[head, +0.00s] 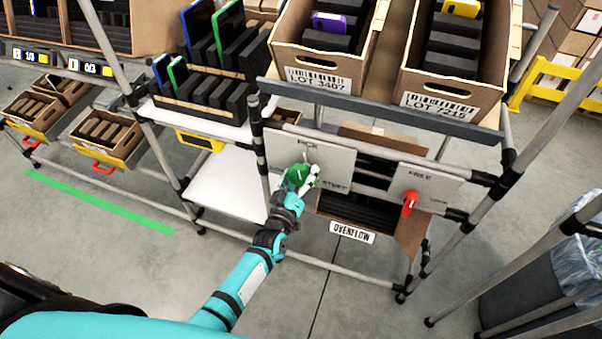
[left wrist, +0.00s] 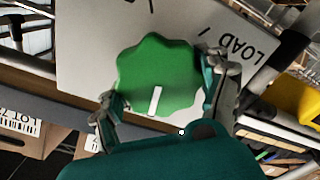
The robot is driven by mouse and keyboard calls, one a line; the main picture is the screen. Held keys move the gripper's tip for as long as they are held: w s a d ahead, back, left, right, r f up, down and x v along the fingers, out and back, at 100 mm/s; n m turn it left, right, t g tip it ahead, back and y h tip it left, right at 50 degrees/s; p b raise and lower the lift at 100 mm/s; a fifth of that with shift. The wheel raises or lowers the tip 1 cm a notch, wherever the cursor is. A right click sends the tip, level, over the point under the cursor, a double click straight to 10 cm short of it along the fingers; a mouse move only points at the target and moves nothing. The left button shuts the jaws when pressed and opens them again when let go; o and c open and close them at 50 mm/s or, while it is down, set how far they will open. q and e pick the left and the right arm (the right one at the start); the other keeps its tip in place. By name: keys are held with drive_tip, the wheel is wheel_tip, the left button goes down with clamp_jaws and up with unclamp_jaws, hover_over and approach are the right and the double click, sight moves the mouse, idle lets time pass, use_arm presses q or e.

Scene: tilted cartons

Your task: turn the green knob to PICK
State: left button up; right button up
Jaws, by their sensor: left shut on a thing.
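The green knob (head: 297,173) sits on a pale panel (head: 328,160) with a PICK label (head: 308,145) above it and another label, hard to read, at its lower right. In the left wrist view the scalloped green knob (left wrist: 158,70) fills the middle, and a LOAD label (left wrist: 240,43) stands beside it. Its white pointer mark (left wrist: 155,100) lies on the side nearest my palm, away from LOAD in that view. My left gripper (head: 302,180) is shut on the knob, one finger on each side. My right gripper is not in view.
A red knob (head: 409,204) is on a second panel to the right, labelled FREE. Tilted cartons (head: 318,62) stand on the shelf above. An OVERFLOW carton (head: 352,233) is below. Grey rack posts (head: 262,150) flank the panels. A bin (head: 560,265) stands at right.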

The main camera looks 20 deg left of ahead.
use_arm(q)
drive_tip(key=shift+f+m, duration=0.1)
drive_tip(key=shift+m, duration=0.7)
drive_tip(key=o, duration=1.2)
drive_tip(key=shift+c, duration=0.2)
drive_tip(key=s, duration=1.2)
drive_tip(key=shift+a, duration=0.15)
